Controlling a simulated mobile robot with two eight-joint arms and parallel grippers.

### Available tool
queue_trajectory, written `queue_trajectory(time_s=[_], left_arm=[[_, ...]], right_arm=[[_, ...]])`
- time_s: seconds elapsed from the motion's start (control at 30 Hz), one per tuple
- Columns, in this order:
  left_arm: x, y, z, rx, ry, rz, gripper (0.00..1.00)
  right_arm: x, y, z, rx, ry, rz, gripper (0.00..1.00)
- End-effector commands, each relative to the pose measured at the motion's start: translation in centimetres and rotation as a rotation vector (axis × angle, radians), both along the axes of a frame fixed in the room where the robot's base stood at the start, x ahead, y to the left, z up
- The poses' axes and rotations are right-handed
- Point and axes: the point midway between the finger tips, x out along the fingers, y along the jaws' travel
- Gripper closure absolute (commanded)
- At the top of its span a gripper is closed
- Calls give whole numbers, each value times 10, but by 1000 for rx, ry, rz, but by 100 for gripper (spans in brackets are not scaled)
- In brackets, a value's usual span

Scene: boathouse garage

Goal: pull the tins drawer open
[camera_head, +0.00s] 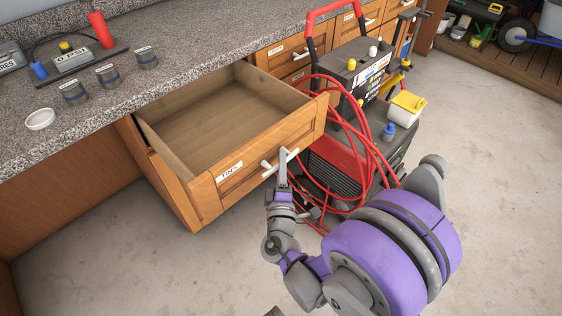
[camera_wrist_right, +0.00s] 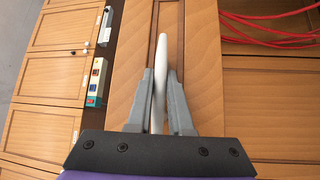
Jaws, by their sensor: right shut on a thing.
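The tins drawer (camera_head: 222,184) is pulled well out from under the counter in the head view. Its inside is bare wood and looks empty. A white label reading TINS is on its front, left of a pale bar handle (camera_head: 268,167). My right gripper (camera_head: 283,165) is at the handle, its fingers closed around the bar. In the right wrist view the handle (camera_wrist_right: 162,50) runs between the two grey fingers (camera_wrist_right: 160,100), with the wooden drawer front behind it. My left gripper is not in the head view.
A grey speckled counter (camera_head: 190,50) holds several labelled dark tins (camera_head: 108,74), a white dish (camera_head: 40,119) and a red cylinder (camera_head: 101,30). A wheeled machine (camera_head: 345,150) with looped red hose (camera_head: 370,140) stands right of the drawer, close to my arm. Concrete floor (camera_head: 110,240) is clear in front.

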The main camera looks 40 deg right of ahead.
Motion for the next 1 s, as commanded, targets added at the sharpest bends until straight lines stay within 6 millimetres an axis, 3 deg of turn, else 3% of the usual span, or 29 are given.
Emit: queue_trajectory(time_s=[0.03, 0.07, 0.2, 0.57, 1.0], left_arm=[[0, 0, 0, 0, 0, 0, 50], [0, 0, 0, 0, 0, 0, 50], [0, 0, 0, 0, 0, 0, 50], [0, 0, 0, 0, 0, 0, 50], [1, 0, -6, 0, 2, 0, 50]], right_arm=[[0, 0, 0, 0, 0, 1, 100], [0, 0, 0, 0, 0, 1, 78], [0, 0, 0, 0, 0, 0, 53], [-2, 3, -1, 0, 0, 1, 52], [-60, 55, -12, 2, 1, 7, 52]])
